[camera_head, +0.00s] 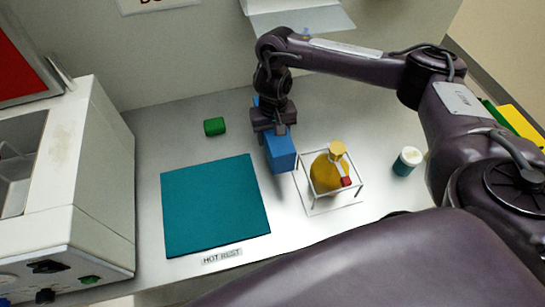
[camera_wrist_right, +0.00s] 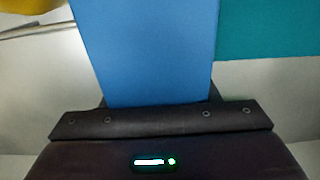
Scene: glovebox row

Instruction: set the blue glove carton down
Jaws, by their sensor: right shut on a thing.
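A blue glove carton (camera_head: 281,152) is held in my right gripper (camera_head: 275,130), which comes down from above near the middle of the table. In the right wrist view the carton (camera_wrist_right: 145,50) fills the space between the jaws, and the right gripper (camera_wrist_right: 160,115) is shut on it. In the head view the carton is between the teal mat and the wire stand. I cannot tell for sure whether its bottom touches the table. My left gripper is not in view.
A teal mat (camera_head: 214,207) lies left of the carton, with a HOT REST label (camera_head: 222,257) in front. A wire stand (camera_head: 314,210) with a round yellow flask (camera_head: 325,175) is close on the right. A green block (camera_head: 214,126) and a white-lidded jar (camera_head: 407,161) stand apart.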

